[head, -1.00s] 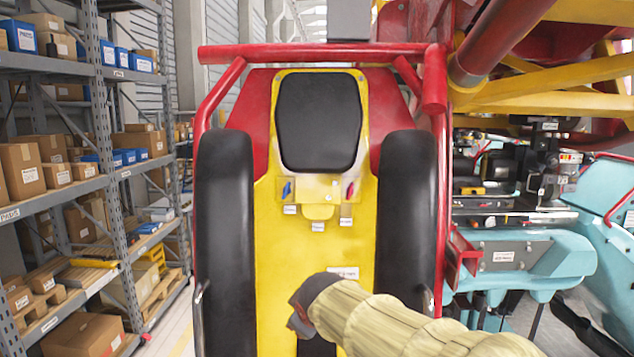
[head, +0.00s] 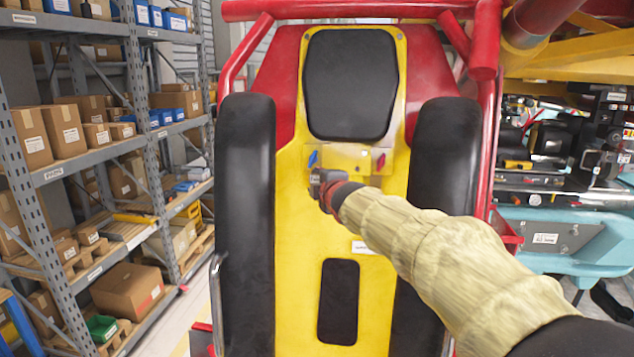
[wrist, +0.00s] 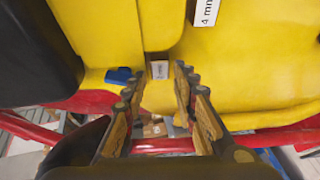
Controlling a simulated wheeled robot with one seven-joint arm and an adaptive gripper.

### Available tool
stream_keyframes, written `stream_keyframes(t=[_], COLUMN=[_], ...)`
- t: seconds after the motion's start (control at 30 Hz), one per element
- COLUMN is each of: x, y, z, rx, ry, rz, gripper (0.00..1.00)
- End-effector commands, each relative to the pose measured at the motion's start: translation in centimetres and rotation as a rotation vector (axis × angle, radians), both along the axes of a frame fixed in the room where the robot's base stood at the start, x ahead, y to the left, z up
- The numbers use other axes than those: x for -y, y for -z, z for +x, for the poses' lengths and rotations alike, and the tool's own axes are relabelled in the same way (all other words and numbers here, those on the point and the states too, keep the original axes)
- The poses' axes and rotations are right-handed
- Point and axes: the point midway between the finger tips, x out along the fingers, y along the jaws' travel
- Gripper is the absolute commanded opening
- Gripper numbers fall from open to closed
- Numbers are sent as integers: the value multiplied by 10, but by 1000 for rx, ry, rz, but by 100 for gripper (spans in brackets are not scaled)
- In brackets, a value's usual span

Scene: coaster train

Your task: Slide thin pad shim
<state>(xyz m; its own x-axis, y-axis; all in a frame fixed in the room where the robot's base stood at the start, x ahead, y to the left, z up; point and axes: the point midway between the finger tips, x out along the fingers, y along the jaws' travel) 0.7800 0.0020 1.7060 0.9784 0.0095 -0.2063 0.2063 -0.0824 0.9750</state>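A small blue piece (head: 313,158) and a small red piece (head: 381,162) sit on a yellow bracket (head: 347,160) below the black back pad (head: 351,84). I cannot tell from these frames which is the thin pad shim. My gripper (head: 319,182) is just below the blue piece in the head view and hides the labels there. A small label (wrist: 160,70) shows between the fingertips.
Black side bolsters (head: 247,225) flank the yellow seat panel (head: 290,290), with a red tubular frame (head: 360,10) around it. A label reading 4 mm (wrist: 207,12) is in the wrist view. Shelves with boxes stand left; teal machinery (head: 560,235) is at right.

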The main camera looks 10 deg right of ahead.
Motion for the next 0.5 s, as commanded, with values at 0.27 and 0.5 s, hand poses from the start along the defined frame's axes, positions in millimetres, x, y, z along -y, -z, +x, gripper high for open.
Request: stream_keyframes(t=[0.27,0.5], x=[0,0], y=[4,4], z=[19,20], rx=[-1,-1], ry=[2,1], rz=[3,2], gripper=[28,27])
